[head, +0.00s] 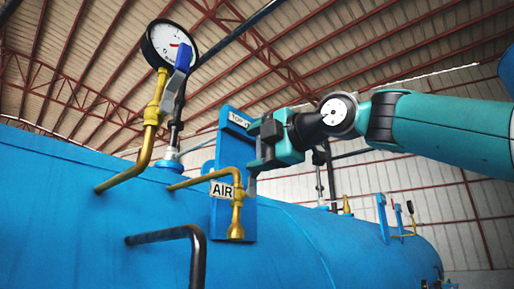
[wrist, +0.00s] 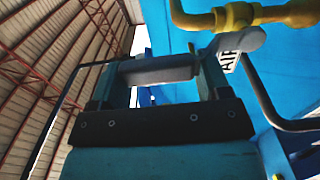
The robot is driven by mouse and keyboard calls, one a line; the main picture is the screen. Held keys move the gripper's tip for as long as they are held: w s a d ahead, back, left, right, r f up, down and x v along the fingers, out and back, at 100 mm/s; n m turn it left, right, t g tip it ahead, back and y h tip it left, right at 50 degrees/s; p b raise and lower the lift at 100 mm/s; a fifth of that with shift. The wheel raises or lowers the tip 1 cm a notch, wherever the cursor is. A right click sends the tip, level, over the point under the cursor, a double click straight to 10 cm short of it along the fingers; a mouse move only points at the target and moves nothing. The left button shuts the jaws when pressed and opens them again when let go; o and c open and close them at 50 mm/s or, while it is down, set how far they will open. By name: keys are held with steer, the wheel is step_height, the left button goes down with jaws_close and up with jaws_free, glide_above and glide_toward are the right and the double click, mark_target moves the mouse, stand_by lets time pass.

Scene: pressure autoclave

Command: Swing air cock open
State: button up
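The brass air cock (head: 237,205) sits on a brass pipe in front of a blue bracket plate, beside a white AIR label (head: 221,190). In the wrist view its brass body (wrist: 237,17) is at the top right, with a rounded grey lever part (wrist: 240,40) just below it. A grey bar (wrist: 160,70), perhaps the same lever, spans the gap between my fingers; I cannot tell whether they touch it. My gripper (head: 257,148) is beside the plate, above and right of the cock. In the wrist view my gripper (wrist: 160,80) has its fingers wide apart. The lever is mostly hidden in the head view.
The blue vessel (head: 60,190) fills the lower picture. A pressure gauge (head: 170,45) and a blue-handled valve (head: 183,57) stand at the upper left. A bent black handle (head: 197,245) sticks out below the cock. More fittings (head: 383,215) stand farther right.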

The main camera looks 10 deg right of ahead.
stand_by(0.4)
steer(key=b+v, duration=0.1)
steer(key=v, duration=1.6)
steer(key=shift+d, duration=0.2)
steer(key=shift+s, duration=0.15)
